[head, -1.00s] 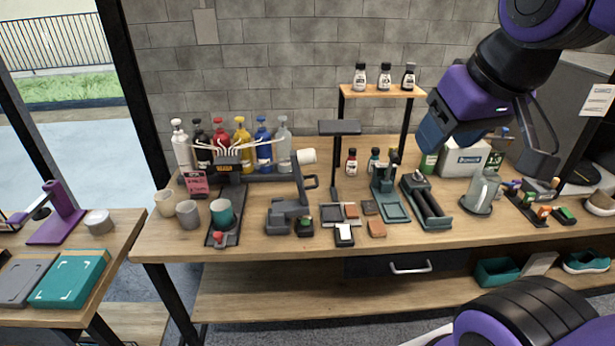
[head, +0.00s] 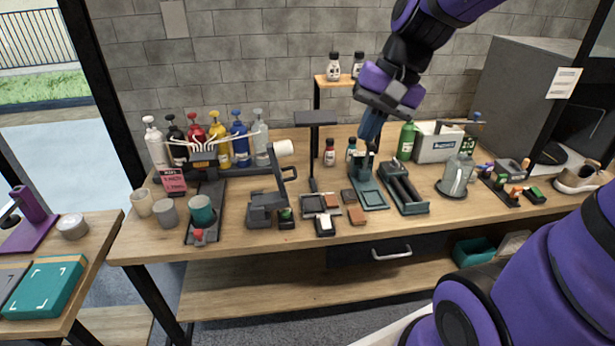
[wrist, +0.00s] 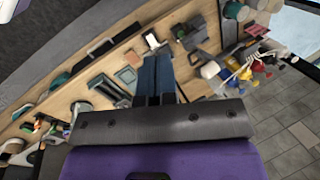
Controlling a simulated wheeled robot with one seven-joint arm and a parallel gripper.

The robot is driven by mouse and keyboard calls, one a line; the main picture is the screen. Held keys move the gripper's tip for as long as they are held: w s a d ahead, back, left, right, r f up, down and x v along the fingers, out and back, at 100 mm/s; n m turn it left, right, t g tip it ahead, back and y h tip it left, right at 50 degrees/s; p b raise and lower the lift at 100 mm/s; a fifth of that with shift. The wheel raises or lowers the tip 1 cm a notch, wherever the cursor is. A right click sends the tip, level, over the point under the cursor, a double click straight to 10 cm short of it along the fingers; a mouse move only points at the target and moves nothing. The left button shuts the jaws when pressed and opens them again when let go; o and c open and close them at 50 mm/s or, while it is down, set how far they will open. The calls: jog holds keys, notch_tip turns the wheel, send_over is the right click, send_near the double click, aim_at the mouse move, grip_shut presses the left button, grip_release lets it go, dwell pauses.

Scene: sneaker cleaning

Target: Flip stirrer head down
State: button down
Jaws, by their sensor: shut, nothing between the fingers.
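A dark grey device (head: 264,205) on the bench looks like the stirrer. Its arm (head: 279,176) stands tilted up, with a loop handle and a white cylinder (head: 284,148) at its top. In the wrist view the grey device (wrist: 190,35) is right of my fingers, with the white cylinder (wrist: 210,70) near it. My gripper (head: 369,138) points down in the head view, right of the stirrer and apart from it, over the back of a green stand. Its blue fingers are together and empty, as the wrist view (wrist: 155,60) also shows.
A black post lamp-like stand (head: 314,150) rises between my gripper and the stirrer. The green stand (head: 370,190) is under my fingers. Pump bottles (head: 222,148), cups (head: 202,209) and a shelf (head: 333,82) with small bottles stand around. A kettle-like jug (head: 456,176) is at right.

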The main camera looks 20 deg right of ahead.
jog(key=w+d+f+m+t+y, duration=0.2)
jog(key=w+d+f+m+y, duration=0.2)
jog(key=w+f+m, duration=0.4)
jog(key=w+d+f+m+t+y, duration=0.2)
jog(key=w+d+f+m+y, duration=0.2)
jog(key=f, duration=1.1)
jog(key=w+d+m, duration=0.3)
jog(key=w+m, duration=0.2)
jog(key=w, duration=0.2)
jog(key=shift+d+f+m+y, duration=0.2)
jog(key=shift+f+m+y, duration=0.1)
jog(key=shift+f+y, duration=0.1)
jog(key=shift+a, duration=0.1)
jog(key=a+r+x, duration=0.1)
jog(key=r+x, duration=0.1)
jog(key=x, duration=1)
jog(key=shift+w+a+r, duration=0.2)
jog(key=shift+w+a, duration=0.05)
jog(key=shift+w, duration=0.1)
jog(key=shift+r, duration=0.1)
